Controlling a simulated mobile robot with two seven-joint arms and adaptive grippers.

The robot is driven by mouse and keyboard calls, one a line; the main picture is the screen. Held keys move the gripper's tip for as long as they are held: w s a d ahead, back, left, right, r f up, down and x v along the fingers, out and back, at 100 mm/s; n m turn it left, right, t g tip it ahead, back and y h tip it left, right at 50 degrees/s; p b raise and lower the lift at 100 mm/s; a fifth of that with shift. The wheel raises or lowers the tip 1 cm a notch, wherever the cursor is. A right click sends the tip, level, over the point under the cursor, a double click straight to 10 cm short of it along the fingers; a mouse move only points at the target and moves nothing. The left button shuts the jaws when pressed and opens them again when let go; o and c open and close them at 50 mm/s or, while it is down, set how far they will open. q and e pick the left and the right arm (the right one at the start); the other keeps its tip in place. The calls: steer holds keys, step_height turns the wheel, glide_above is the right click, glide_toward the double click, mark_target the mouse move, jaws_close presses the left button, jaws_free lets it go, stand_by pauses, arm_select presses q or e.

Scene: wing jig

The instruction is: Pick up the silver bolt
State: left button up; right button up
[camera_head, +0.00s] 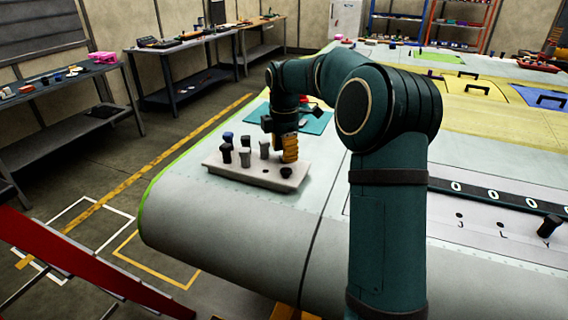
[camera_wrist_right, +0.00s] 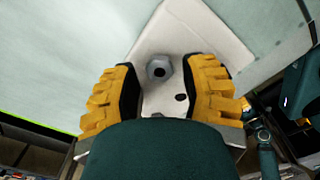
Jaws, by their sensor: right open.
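My right gripper (camera_head: 289,154) is over the block's right part, pointing down. In the right wrist view, a grey-silver bolt (camera_wrist_right: 159,69) with a hexagonal head stands on the holder block (camera_wrist_right: 207,38), between the two open yellow fingers (camera_wrist_right: 165,84) and nearer the far side. I see no clear contact. My left gripper is out of view.
A dark bolt (camera_head: 286,172) sits at the block's front right, close to my right gripper. Empty dark holes show in the block. A teal mat (camera_head: 316,123) lies behind it. The wing surface (camera_head: 230,235) in front is clear.

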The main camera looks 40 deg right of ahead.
steer(key=shift+f, duration=0.85)
steer(key=shift+o, duration=0.2)
jaws_close()
step_height(320, 180, up, 10)
steer(key=shift+p, duration=1.25)
